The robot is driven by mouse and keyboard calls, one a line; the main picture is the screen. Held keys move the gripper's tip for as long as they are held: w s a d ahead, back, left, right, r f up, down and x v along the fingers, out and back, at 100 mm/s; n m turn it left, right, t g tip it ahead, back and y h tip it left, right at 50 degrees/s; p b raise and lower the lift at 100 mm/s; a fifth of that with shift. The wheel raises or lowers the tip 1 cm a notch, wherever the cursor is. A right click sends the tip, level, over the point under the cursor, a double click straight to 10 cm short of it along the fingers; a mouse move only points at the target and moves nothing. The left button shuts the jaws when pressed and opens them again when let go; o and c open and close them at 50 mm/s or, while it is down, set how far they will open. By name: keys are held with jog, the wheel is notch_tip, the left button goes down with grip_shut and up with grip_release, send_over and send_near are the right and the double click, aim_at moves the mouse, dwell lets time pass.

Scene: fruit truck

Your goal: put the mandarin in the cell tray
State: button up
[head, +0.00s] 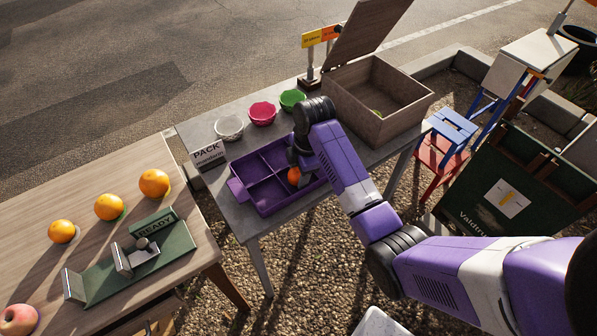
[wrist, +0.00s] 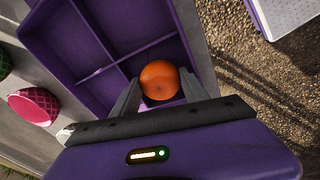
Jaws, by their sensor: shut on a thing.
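The mandarin (wrist: 159,81) is a small orange fruit between the two fingers of my gripper (wrist: 157,95). In the head view the mandarin (head: 294,176) shows low over the purple cell tray (head: 237,190), near its right part. The cell tray (wrist: 85,73) has several compartments split by thin dividers. In the wrist view the mandarin appears over a compartment at the tray's right side. I cannot tell whether it touches the tray floor. My gripper (head: 296,168) is shut on the mandarin and partly hidden by my arm.
Beside the tray are white (head: 229,127), pink (head: 262,113) and green (head: 292,99) bowls and a PACK sign (head: 208,154). A wooden crate (head: 383,119) with its lid up stands right. Several oranges (head: 109,207) and a green READY stand (head: 140,262) occupy the left table.

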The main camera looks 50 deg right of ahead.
jog(key=shift+f, duration=0.15)
jog(key=o, duration=1.1)
jog(key=shift+s+d+r+p, duration=0.1)
jog(key=shift+s+r+p, duration=0.25)
jog(key=shift+r, duration=1.7)
jog(key=shift+s+a+r+p, duration=0.1)
jog(key=shift+s+r+p, duration=0.25)
jog(key=shift+r, duration=1.65)
jog(key=shift+s+d+r+p, duration=0.1)
jog(key=shift+s+r+p, duration=0.25)
jog(key=shift+r, duration=1.7)
